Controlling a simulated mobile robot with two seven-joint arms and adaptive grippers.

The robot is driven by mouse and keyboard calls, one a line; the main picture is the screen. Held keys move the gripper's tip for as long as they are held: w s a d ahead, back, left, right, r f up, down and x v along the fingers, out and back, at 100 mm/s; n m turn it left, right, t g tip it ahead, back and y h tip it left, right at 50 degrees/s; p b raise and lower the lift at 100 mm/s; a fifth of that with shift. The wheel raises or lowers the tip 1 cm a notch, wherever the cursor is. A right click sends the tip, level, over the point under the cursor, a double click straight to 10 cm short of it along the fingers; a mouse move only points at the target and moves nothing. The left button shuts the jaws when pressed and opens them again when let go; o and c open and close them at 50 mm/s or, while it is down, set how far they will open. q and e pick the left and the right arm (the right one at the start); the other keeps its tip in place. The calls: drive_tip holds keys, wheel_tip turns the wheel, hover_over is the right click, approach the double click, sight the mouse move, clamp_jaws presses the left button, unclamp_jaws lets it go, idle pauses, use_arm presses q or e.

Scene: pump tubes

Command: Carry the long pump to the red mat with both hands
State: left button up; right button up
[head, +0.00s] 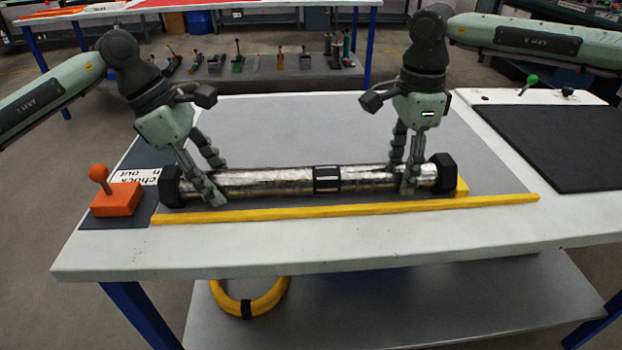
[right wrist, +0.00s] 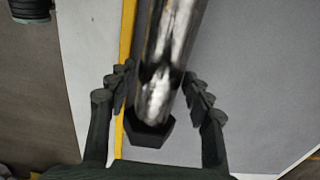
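The long pump (head: 270,181), a shiny metal tube with black end caps and a black middle band, lies across the near bench behind a yellow strip. My left gripper (head: 217,182) straddles its left part, one finger in front and one behind. My right gripper (head: 405,176) straddles its right part the same way. In the right wrist view the pump (right wrist: 165,60) runs between the open fingers, with small gaps. The left fingers also look spread; their contact is unclear. A red surface (head: 185,3), perhaps the red mat, shows on the far bench at the top edge.
An orange chock with a knob (head: 115,199) stands on a dark pad left of the pump. A yellow block (head: 462,187) sits by the right cap. The yellow strip (head: 345,208) runs along the front. A black mat (head: 560,145) lies on the right. Floor separates the benches.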

use_arm(q)
clamp_jaws()
use_arm(e)
clamp_jaws()
use_arm(q)
drive_tip(key=shift+r, duration=0.2)
use_arm(e)
drive_tip(key=shift+r, duration=0.2)
